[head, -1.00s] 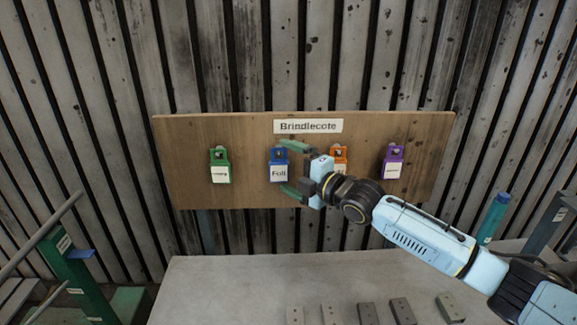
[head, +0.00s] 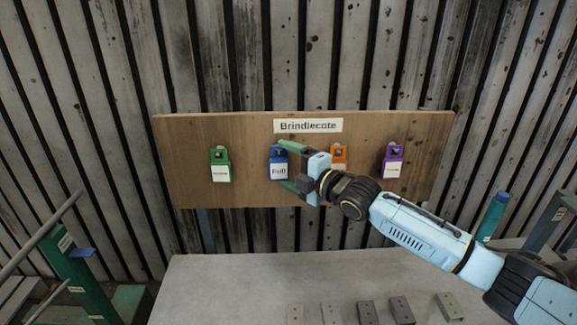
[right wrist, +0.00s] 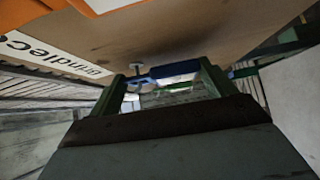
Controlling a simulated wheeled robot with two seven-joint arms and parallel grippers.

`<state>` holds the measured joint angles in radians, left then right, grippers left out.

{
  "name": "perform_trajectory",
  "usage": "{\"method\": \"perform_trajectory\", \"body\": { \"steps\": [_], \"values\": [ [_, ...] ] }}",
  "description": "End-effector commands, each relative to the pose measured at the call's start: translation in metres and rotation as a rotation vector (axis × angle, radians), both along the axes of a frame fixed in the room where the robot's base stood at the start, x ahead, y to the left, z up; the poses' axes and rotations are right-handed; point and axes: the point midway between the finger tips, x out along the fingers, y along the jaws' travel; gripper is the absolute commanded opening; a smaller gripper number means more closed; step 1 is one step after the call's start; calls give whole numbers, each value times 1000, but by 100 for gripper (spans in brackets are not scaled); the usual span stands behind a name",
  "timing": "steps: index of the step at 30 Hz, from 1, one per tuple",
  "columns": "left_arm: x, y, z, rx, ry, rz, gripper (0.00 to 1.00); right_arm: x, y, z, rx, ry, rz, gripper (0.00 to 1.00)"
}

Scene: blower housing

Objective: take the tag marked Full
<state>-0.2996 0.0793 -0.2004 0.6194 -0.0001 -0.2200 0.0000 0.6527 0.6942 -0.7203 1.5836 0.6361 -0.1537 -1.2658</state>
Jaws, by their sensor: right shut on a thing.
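The blue tag (head: 279,163), with a white label reading "Full", hangs on the wooden board (head: 240,195) left of its middle. My right gripper (head: 284,165) reaches it from the right, with its green fingers above and below, and is shut on it. In the right wrist view the blue tag (right wrist: 175,70) sits between the two green fingertips, close to the board and its peg. Part of the tag is hidden by the gripper there. My left gripper is in neither view.
A green tag (head: 220,165) hangs to the left. An orange tag (head: 339,155), partly behind my right gripper, and a purple tag (head: 393,161) hang to the right. A "Brindlecote" sign (head: 308,126) tops the board.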

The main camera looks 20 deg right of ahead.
Motion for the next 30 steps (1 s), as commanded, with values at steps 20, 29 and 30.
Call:
{"method": "perform_trajectory", "body": {
  "steps": [20,29,30],
  "values": [
    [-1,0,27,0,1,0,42,-22,7,9,3,1,1,61],
    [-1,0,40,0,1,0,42,-40,12,9,3,1,1,61],
    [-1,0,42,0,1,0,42,-42,12,9,3,1,1,61]
  ]
}}
